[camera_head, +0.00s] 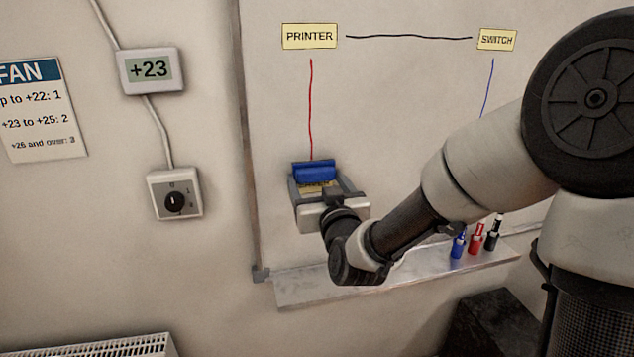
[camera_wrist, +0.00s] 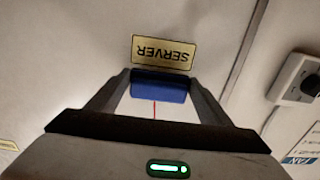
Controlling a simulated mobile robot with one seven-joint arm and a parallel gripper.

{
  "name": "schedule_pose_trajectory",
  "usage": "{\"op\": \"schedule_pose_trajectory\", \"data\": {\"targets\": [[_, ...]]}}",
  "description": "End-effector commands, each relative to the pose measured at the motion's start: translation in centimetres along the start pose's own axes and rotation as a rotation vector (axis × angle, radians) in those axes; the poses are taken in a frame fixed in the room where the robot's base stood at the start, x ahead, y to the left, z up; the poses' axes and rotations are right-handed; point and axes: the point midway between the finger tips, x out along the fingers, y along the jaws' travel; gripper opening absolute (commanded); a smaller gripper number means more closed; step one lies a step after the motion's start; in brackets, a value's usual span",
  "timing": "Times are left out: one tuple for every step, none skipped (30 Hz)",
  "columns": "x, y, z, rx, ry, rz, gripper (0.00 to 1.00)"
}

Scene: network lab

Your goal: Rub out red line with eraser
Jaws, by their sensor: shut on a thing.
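A red line (camera_head: 310,110) runs down the whiteboard from the PRINTER label (camera_head: 310,36). Its lower end meets the top of the blue eraser (camera_head: 315,172). My gripper (camera_head: 317,183) is shut on the eraser, at or close to the board. The wrist view shows the eraser (camera_wrist: 160,88) between the two fingers of my gripper (camera_wrist: 160,90). A short piece of the red line (camera_wrist: 155,109) shows beside the eraser there. The SERVER label (camera_wrist: 163,52) lies on the eraser's other side; in the head view my gripper mostly covers it. Contact with the board cannot be told.
A SWITCH label (camera_head: 497,39) is at the upper right, with a blue line (camera_head: 487,88) below and a black line (camera_head: 408,37) to PRINTER. Several markers (camera_head: 475,238) stand on the board's tray (camera_head: 350,285). A dial (camera_head: 175,195) and thermometer (camera_head: 150,70) are left of the board.

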Motion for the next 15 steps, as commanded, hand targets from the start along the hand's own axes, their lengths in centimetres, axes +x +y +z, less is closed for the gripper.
{"op": "schedule_pose_trajectory", "data": {"targets": [[0.00,0.00,-0.02,0.000,0.001,0.000,0.55],[0.01,0.00,-0.02,0.000,0.001,0.000,0.55],[0.05,0.00,0.00,0.000,0.001,0.000,0.55],[0.09,0.00,0.00,0.000,0.001,0.000,0.55],[0.14,0.00,0.01,0.000,0.001,0.000,0.55],[0.22,0.00,0.02,0.000,0.001,0.000,0.55],[0.29,0.00,0.03,0.000,0.001,0.000,0.55],[0.35,0.00,0.03,0.000,0.001,0.000,0.55],[0.43,0.00,0.04,0.000,0.001,0.000,0.55],[0.48,0.00,0.04,0.000,0.001,0.000,0.55],[0.54,0.00,0.04,0.000,0.001,0.000,0.55],[0.62,0.00,0.05,0.000,0.001,0.000,0.55],[0.68,0.00,0.05,0.000,0.001,0.000,0.55],[0.74,0.00,0.05,0.000,0.001,0.000,0.55],[0.83,0.00,0.04,0.000,0.001,0.000,0.55]]}}
